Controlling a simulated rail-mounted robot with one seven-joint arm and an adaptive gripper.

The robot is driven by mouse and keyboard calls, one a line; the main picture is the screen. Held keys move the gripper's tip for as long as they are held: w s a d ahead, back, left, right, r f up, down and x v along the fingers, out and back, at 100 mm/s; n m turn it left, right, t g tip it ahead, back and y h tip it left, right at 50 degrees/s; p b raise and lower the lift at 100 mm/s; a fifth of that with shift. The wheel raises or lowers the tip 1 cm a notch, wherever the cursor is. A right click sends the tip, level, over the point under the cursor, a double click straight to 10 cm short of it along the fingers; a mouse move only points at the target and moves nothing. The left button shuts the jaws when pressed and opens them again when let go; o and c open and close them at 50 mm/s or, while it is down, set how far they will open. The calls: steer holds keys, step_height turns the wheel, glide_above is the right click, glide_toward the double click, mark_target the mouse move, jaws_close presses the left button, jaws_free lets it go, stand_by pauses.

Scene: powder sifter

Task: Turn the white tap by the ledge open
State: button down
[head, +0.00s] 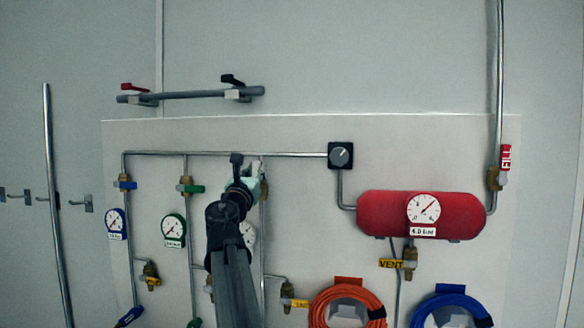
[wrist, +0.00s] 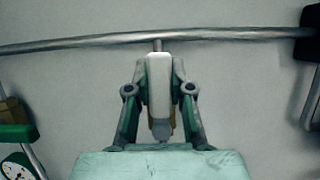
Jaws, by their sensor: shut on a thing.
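The white tap (wrist: 158,72) sits on a vertical pipe just under the horizontal pipe. In the wrist view its white handle stands upright in the picture, in line with the short pipe above it, with brass showing behind. My gripper (wrist: 159,92) is shut on this handle, one green-grey finger on each side. In the head view my gripper (head: 251,178) is at the third drop pipe, and my arm hides most of the tap; a brass bit (head: 265,187) shows beside it.
To the left are a green tap (head: 193,189) and a blue tap (head: 126,185). A black knob box (head: 341,155) and a red tank (head: 380,214) are to the right. A gauge (head: 249,233) is partly hidden by my arm. Orange hose (head: 322,306) hangs below.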

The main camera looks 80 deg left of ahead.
steer(key=shift+s+r, duration=0.1)
steer(key=shift+n, duration=0.3)
steer(key=c, duration=1)
jaws_free()
steer(key=shift+a, duration=0.1)
steer(key=v, duration=1.2)
